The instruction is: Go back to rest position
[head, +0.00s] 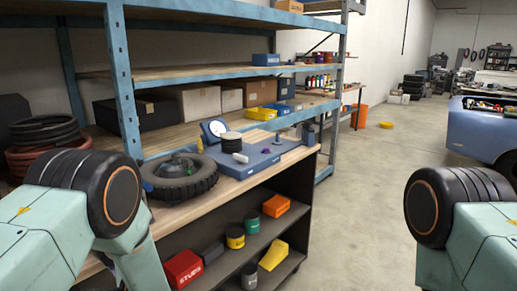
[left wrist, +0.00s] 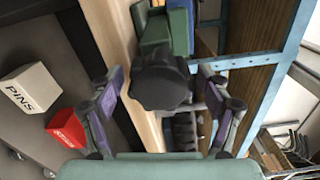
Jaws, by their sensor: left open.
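My left gripper (left wrist: 160,78) shows in the left wrist view with its two fingers spread wide apart, so it is open. A dark lobed object (left wrist: 160,82) appears between the fingers; I see no finger touching it and cannot tell its distance. In the head view my left arm comes in at the left, in front of the workbench (head: 220,196), and its gripper is hidden. My right arm shows at the right edge over the floor; its gripper is out of view.
A tire (head: 180,190) and a blue board (head: 262,160) lie on the bench. Boxes, including a red one (head: 184,268), stand on its lower shelf. A blue rack (head: 118,75) rises behind. Open floor (head: 365,200) lies right; a blue car body (head: 475,130) stands beyond.

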